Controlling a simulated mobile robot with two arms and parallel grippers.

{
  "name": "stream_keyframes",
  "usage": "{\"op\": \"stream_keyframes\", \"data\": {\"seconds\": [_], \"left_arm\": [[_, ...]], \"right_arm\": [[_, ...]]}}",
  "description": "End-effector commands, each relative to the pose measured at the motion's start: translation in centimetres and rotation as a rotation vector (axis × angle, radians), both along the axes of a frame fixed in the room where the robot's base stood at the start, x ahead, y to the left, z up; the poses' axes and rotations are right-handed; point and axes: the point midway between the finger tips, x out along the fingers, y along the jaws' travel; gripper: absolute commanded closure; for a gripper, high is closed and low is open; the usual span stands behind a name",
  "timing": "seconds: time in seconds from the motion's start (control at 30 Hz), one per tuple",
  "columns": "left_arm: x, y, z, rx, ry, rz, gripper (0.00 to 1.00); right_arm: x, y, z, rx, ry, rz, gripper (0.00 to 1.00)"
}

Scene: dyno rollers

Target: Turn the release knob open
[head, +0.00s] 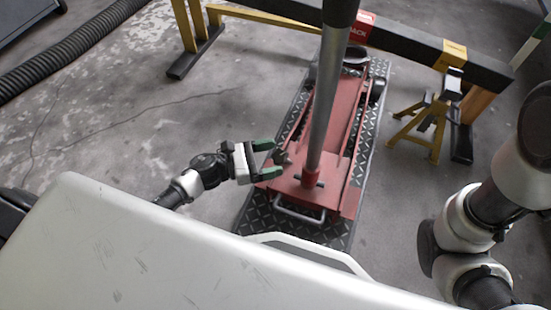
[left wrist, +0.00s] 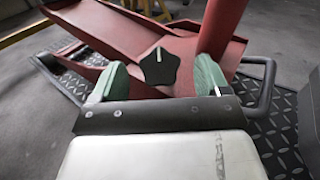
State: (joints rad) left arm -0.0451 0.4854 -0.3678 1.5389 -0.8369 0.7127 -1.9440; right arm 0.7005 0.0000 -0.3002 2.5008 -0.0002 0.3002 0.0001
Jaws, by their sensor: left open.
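The release knob (left wrist: 159,66) is a dark, star-shaped knob with a white mark near its top, on the side of the red floor jack (head: 332,192). In the head view the knob (head: 283,157) is small, at the jack's left edge. My left gripper (head: 268,159) is open, its green fingertips pointing at the knob. In the left wrist view the fingers (left wrist: 160,82) stand to the left and right of the knob, with a gap on each side. Whether the fingertips reach its depth is hard to tell. My right arm shows at the right, but its gripper is out of view.
The jack's grey handle (head: 328,90) rises from a red socket close to the knob. The jack stands on a diamond-plate mat (head: 250,218). A yellow jack stand (head: 430,118) and a dark beam (head: 400,42) lie beyond. A silver body panel (head: 130,250) fills the lower left.

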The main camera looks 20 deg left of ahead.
Motion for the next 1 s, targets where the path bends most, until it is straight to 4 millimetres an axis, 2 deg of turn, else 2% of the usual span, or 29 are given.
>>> {"op": "stream_keyframes", "data": {"seconds": [0.2,0.47,0.77,0.87,1.0], "left_arm": [[0.8,-1.2,0.0,0.001,-0.001,0.0,0.24],[0.8,-1.2,0.0,0.0,0.001,0.0,0.26],[0.8,-1.2,0.0,0.0,0.001,0.001,0.72],[0.7,-1.2,0.1,-0.006,0.009,0.013,0.73],[0.6,-1.4,0.6,-0.057,0.084,0.127,0.73]], "right_arm": [[0.0,0.0,-0.6,0.0,0.0,0.0,0.57],[0.0,0.0,-0.5,-0.001,0.0,0.0,0.57],[0.0,0.0,-0.5,-0.001,0.0,0.0,0.57],[0.0,0.0,-0.3,0.0,0.001,0.0,0.57],[0.0,0.0,1.5,0.0,0.002,0.0,0.57]]}}
